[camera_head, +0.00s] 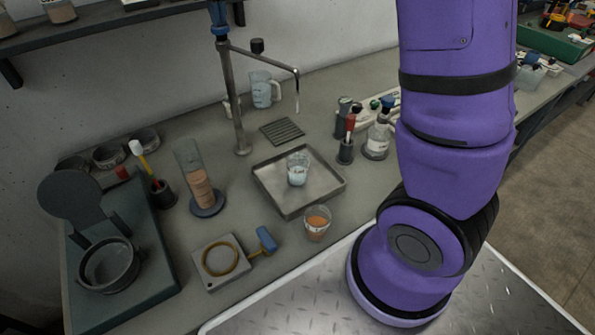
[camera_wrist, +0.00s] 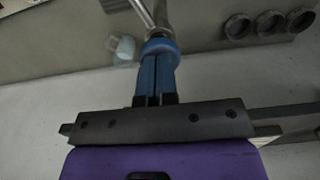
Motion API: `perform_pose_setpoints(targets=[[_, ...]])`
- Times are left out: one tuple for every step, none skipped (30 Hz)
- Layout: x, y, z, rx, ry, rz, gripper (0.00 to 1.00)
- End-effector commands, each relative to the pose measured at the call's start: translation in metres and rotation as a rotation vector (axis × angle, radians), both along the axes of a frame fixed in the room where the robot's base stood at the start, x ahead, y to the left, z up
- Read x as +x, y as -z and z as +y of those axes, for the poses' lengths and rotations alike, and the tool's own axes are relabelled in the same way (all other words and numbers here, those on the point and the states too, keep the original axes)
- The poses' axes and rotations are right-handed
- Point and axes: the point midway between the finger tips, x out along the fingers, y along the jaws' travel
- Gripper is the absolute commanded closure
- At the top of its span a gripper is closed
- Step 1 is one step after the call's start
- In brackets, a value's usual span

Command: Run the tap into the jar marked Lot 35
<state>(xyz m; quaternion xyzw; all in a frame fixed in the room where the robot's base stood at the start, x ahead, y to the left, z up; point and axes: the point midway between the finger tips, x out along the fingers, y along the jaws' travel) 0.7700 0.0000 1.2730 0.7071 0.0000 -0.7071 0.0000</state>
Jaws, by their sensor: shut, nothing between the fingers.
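The metal tap (camera_head: 236,100) stands on the bench, its arm reaching right to a downturned spout (camera_head: 297,82). A clear jar (camera_head: 298,170) with pale contents stands in the metal tray (camera_head: 328,190), below the spout in the picture. A jar with orange contents (camera_head: 317,223) stands in front of the tray. I cannot read a Lot 35 mark on either. In the wrist view my gripper (camera_wrist: 156,72) has its blue fingers together, right by the tap's round blue top (camera_wrist: 160,47); contact is unclear.
A slotted drain plate (camera_head: 282,131) lies behind the tray, with a measuring jug (camera_head: 263,90) near the wall. Bottles (camera_head: 377,138) stand to the right. A tube stand (camera_head: 200,188), a ring plate (camera_head: 220,262) and a dark green unit (camera_head: 115,255) occupy the left.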

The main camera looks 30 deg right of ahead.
Motion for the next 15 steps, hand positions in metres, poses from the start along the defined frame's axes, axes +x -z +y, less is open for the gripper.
perform_pose_setpoints(targets=[[-0.0002, 0.0005, 0.0001, 0.0, 0.0, 0.001, 1.0], [-0.0002, 0.0005, 0.0001, 0.0, 0.0, 0.001, 1.0], [-0.0002, 0.0005, 0.0001, 0.0, 0.0, 0.001, 1.0], [-0.0002, 0.0005, 0.0001, 0.0, 0.0, 0.001, 1.0], [-0.0002, 0.0005, 0.0001, 0.0, 0.0, 0.001, 1.0], [-0.0002, 0.0005, 0.0001, 0.0, 0.0, 0.001, 1.0], [-0.0002, 0.0005, 0.0001, 0.0, 0.0, 0.001, 1.0], [-0.0002, 0.0005, 0.0001, 0.0, 0.0, 0.001, 1.0], [-0.0002, 0.0005, 0.0001, 0.0, 0.0, 0.001, 1.0], [-0.0002, 0.0004, 0.0001, 0.0, 0.0, 0.001, 1.0], [-0.0002, 0.0, 0.0001, 0.0, 0.0, 0.001, 1.0], [-0.0001, -0.001, 0.0001, 0.0, 0.0, 0.001, 1.0], [0.0, -0.0022, 0.0001, 0.0, 0.0, 0.0, 1.0], [0.0001, -0.0039, 0.0002, 0.0, 0.0, 0.0, 1.0], [0.0002, -0.0066, 0.0002, 0.0, 0.0, -0.001, 1.0]])
